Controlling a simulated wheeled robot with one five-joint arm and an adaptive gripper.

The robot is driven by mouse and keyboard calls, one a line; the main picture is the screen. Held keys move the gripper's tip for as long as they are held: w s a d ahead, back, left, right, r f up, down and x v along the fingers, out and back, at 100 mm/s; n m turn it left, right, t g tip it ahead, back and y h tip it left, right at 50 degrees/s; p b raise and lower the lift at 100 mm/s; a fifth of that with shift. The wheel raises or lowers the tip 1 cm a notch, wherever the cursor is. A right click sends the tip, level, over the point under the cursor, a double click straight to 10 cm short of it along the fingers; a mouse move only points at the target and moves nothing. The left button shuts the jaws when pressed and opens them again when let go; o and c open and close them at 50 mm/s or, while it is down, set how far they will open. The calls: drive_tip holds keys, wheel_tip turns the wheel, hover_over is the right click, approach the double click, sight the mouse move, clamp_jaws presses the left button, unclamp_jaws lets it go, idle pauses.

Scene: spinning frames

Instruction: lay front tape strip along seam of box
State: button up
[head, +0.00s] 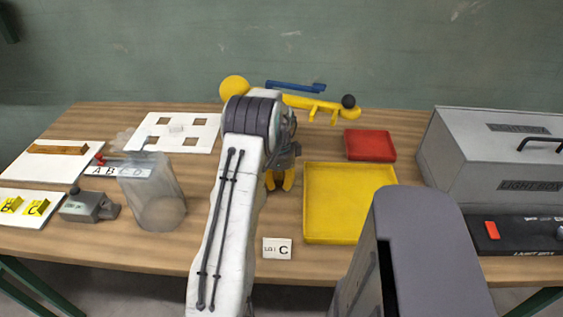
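No tape strip and no seam that I can make out show in the head view. The one closed box is a grey metal case labelled LIGHT BOX (465,160) at the right end of the wooden table, with a black handle on top. My gripper (279,182) points down over the middle of the table, just left of the yellow tray. Its two yellow fingers look a little apart, with nothing visible between them. My white arm hides part of the gripper and the table under it.
A yellow tray (350,238) and a red tray (370,146) lie right of my gripper. A card marked C (277,248) lies at the front edge. A clear container (160,205), white boards (195,146) and a grey device (88,206) fill the left. A blue tool (295,87) and yellow frame (315,104) lie behind.

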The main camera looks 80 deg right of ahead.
drive_tip(key=shift+f, duration=0.1)
clamp_jaws()
idle(0.6)
